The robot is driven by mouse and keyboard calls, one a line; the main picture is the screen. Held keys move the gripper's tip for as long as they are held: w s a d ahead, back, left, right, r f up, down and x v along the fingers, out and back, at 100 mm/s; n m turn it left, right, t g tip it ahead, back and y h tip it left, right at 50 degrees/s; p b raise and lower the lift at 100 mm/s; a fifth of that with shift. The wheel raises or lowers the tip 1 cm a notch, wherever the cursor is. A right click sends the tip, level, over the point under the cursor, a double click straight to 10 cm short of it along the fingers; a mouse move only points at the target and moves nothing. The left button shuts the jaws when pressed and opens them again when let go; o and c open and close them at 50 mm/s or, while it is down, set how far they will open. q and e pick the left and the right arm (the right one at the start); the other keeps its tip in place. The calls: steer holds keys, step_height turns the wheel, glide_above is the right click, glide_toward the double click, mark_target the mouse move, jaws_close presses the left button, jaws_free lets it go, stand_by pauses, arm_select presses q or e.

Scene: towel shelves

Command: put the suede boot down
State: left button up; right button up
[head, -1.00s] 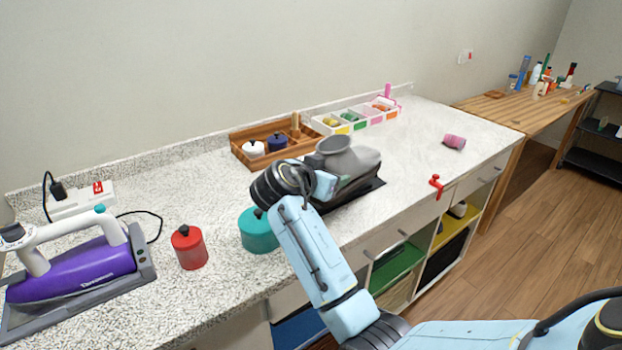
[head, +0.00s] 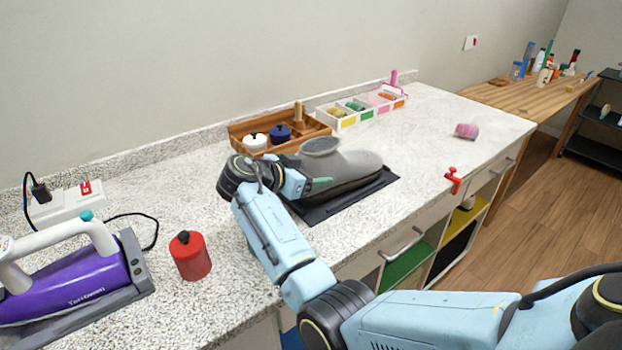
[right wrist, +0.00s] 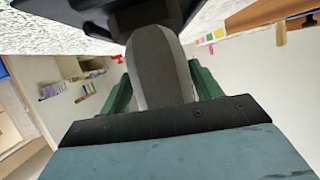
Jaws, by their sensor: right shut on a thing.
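The grey suede boot (head: 345,165) has a dark sole and lies roughly level over a black mat (head: 318,213) on the speckled counter. I cannot tell whether its sole touches the mat. My right gripper (head: 303,184) is at the boot's left end, shut on it. In the right wrist view, a grey part of the boot (right wrist: 157,68) sits between the green fingers of the right gripper (right wrist: 160,85). The gripper's links hide part of the boot. My left gripper is not in view.
A wooden tray (head: 238,138) with small lidded pots and a white divided box (head: 349,123) stand behind the boot. A red canister (head: 190,256) and a purple iron (head: 75,285) are at left. A red clamp (head: 453,180) is at the front edge.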

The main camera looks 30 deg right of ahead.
steer(key=shift+f, duration=0.5)
steer(key=o, duration=1.3)
steer(key=shift+c, duration=0.2)
